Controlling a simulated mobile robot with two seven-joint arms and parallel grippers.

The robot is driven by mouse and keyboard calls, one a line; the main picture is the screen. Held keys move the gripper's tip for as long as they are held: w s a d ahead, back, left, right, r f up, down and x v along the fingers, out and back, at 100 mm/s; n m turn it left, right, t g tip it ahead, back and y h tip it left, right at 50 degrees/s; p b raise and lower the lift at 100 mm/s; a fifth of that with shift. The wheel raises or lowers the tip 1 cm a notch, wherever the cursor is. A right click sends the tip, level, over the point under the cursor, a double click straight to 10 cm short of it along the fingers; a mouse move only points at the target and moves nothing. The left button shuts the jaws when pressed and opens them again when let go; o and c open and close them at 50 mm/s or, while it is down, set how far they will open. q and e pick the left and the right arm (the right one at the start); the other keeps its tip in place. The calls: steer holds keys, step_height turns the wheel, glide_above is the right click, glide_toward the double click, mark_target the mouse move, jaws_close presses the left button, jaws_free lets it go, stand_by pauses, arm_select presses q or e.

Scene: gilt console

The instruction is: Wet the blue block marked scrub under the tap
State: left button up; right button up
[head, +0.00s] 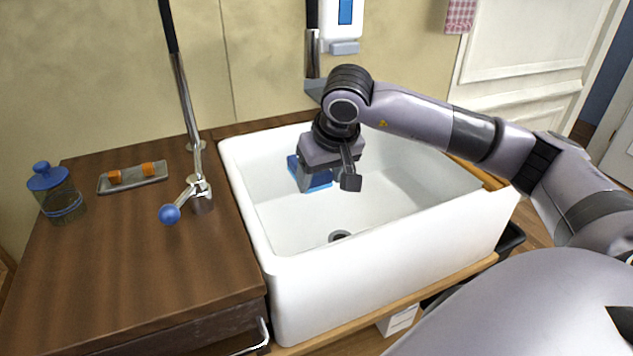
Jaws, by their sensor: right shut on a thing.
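The blue block (318,180) is in the white sink (390,240), near its back left. My right gripper (329,184) reaches in from the right and is shut on the block, with fingers pointing down. The gripper partly hides the block, and its scrub marking cannot be read. I cannot tell whether the block touches the sink floor. A metal upright (183,90) with a dark top and a blue-knobbed lever (170,213) stands left of the sink. A tap outlet over the block cannot be made out. My left gripper is out of view.
A blue-lidded glass jar (62,205) and a grey tray with orange pieces (133,176) stand on the wooden counter (150,270). A white and blue dispenser (341,20) hangs on the wall behind. The sink's front and right are clear around the drain (340,236).

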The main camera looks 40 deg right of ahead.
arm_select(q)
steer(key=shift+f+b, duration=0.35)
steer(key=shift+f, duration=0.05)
arm_select(e)
steer(key=w+d+f, duration=0.1)
steer(key=w+d, duration=0.2)
steer(key=d, duration=0.2)
steer(key=shift+w+d+f, duration=0.2)
steer(key=shift+w+d, duration=0.1)
steer(key=shift+w, duration=0.1)
